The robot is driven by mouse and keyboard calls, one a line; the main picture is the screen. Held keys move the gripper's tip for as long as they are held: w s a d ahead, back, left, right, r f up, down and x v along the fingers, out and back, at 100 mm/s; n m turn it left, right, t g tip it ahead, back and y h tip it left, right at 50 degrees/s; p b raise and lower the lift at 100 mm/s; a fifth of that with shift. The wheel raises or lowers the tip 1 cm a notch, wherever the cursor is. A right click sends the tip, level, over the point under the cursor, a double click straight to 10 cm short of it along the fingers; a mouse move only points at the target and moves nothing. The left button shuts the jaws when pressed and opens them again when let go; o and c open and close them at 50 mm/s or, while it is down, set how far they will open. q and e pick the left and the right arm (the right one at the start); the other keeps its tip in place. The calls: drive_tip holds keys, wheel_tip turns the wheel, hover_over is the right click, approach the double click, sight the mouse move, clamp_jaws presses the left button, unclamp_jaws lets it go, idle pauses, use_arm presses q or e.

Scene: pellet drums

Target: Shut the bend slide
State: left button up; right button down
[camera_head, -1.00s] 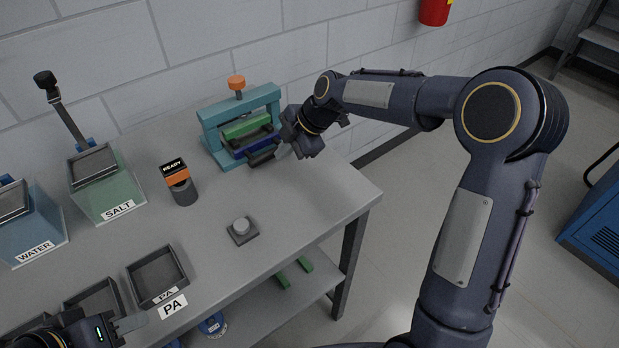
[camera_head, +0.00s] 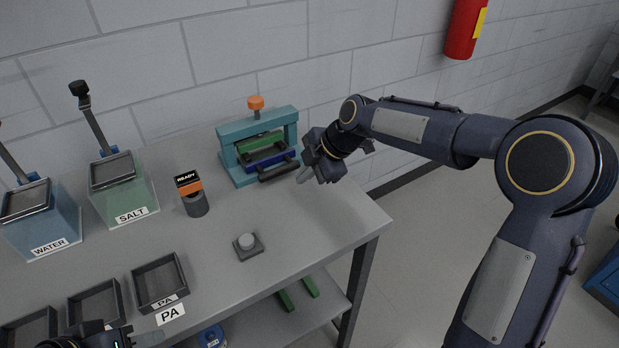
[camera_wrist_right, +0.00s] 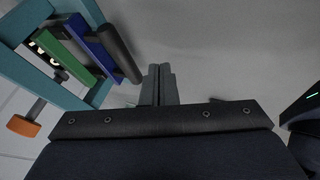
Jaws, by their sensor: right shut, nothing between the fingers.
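The bend slide is a blue bar (camera_head: 272,161) with a dark handle (camera_head: 279,173), seated in a teal press frame (camera_head: 229,152) on the bench. The handle sticks out at the front of the frame. A green bar (camera_head: 258,144) lies behind the blue one. In the right wrist view the blue bar (camera_wrist_right: 92,46) and the dark handle (camera_wrist_right: 120,53) show at upper left. My right gripper (camera_head: 303,176) is shut and empty, just right of the handle and apart from it; its fingers (camera_wrist_right: 160,72) point over bare bench. My left gripper (camera_head: 148,338) is partly cut off at the bottom edge.
An orange knob (camera_head: 256,102) tops the press. A READY post (camera_head: 193,203), a grey button (camera_head: 247,241), SALT (camera_head: 128,195) and WATER (camera_head: 40,228) bins and dark trays (camera_head: 160,281) share the bench. Its right edge is near my right arm; the front right surface is clear.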

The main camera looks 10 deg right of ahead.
drive_tip(key=v, duration=0.9)
drive_tip(key=s+d+r+m+h, duration=0.1)
drive_tip(key=s+d+r+m, duration=0.15)
drive_tip(key=s+m, duration=0.45)
use_arm(q)
drive_tip(key=shift+w+a+r+p, duration=0.15)
drive_tip(key=shift+r+p, duration=0.25)
drive_tip(key=shift+p, duration=0.05)
drive_tip(key=shift+w+a+r+p, duration=0.1)
drive_tip(key=shift+w+r+p, duration=0.05)
drive_tip(key=shift+r+p, duration=0.3)
use_arm(e)
drive_tip(key=s+d+f+m, duration=0.1)
drive_tip(key=s+f+m, duration=0.1)
drive_tip(key=s+m, duration=0.3)
drive_tip(key=s+d+f+m+t, duration=0.1)
drive_tip(key=s+f+m, duration=0.2)
drive_tip(key=s, duration=0.6)
drive_tip(key=s+d+f+m+t+h, duration=0.1)
drive_tip(key=s+f+m, duration=0.2)
drive_tip(key=s+m, duration=0.4)
drive_tip(key=shift+s+f+m, duration=0.25)
drive_tip(key=shift+m, duration=0.15)
